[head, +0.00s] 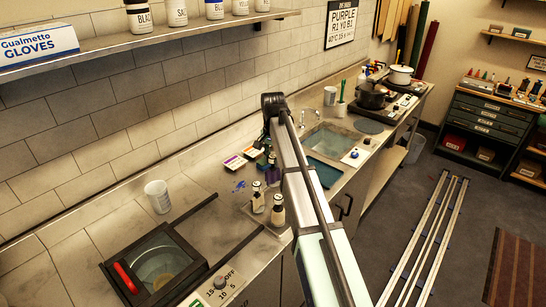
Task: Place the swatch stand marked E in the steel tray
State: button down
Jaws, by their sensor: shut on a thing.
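My gripper is not visible; my own raised arm crosses the middle of the head view and hides part of the counter.
A white mug (158,196) and a dark-framed bath with a red handle (140,275) stand at the left. A shelf (130,45) runs above. A sink (330,140), a dark pot (371,96) and a white pot (401,74) are farther along. Blue stains mark the counter.

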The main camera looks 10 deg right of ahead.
aim_at(273, 167)
jog(key=shift+f+b, duration=1.25)
jog(key=shift+f, duration=1.75)
jog(key=shift+f, duration=0.5)
jog(key=shift+c, duration=1.6)
grip_release()
jog(key=shift+r, duration=0.1)
jog(key=shift+r+p, duration=1.95)
jog(key=shift+r, duration=1.5)
